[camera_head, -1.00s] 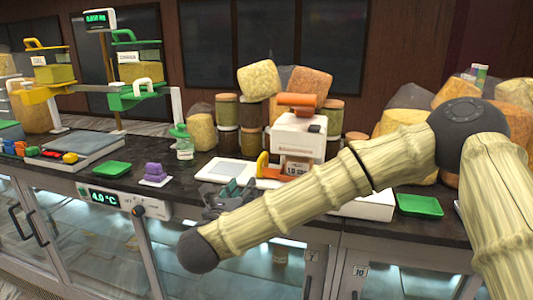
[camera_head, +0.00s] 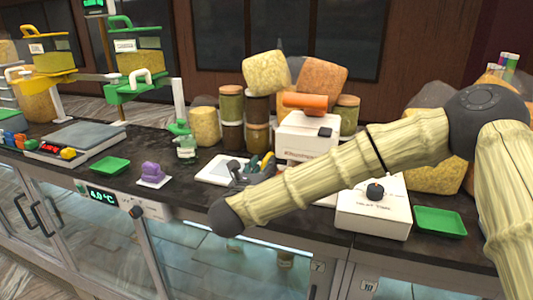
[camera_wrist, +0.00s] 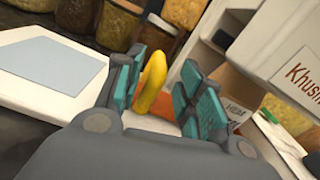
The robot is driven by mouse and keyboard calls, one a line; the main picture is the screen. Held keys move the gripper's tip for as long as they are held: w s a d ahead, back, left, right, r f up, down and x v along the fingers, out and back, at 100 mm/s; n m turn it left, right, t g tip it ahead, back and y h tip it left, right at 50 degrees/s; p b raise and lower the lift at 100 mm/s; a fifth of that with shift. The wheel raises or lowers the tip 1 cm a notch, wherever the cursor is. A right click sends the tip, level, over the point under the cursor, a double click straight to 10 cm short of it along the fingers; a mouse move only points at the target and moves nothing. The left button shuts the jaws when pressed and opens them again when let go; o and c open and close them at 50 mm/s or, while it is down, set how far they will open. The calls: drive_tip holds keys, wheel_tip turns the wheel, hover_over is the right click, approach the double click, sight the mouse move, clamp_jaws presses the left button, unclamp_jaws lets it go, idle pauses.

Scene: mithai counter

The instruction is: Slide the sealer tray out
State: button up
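A white machine (camera_head: 300,138) with an orange top lever (camera_head: 305,101) stands on the dark counter; part of its lettered front shows in the wrist view (camera_wrist: 285,55). A yellow curved handle (camera_wrist: 150,82) stands low beside this machine; it shows small in the head view (camera_head: 267,160). I cannot see clearly what it joins to. My gripper (camera_wrist: 160,85) is open, with teal finger pads on either side of the yellow handle. The handle looks nearer the left finger; contact cannot be told. In the head view my gripper (camera_head: 256,170) is before the machine. My arm hides part of the machine's front.
A flat white unit with a grey panel (camera_wrist: 50,62) lies close left of my gripper. A white box with a black knob (camera_head: 372,215) and a green tray (camera_head: 439,221) are at right. Jars (camera_head: 231,103) stand behind. A purple item (camera_head: 152,170) is further left.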

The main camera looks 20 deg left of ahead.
drive_tip(key=w+p, duration=0.1)
drive_tip(key=w, duration=0.2)
drive_tip(key=shift+w+r+p, duration=0.15)
drive_tip(key=shift+w+p, duration=0.3)
drive_tip(key=shift+w, duration=0.1)
drive_tip(key=shift+w+d+f, duration=0.1)
drive_tip(key=shift+w+f, duration=0.15)
drive_tip(key=shift+w, duration=0.3)
drive_tip(key=shift+s, duration=0.1)
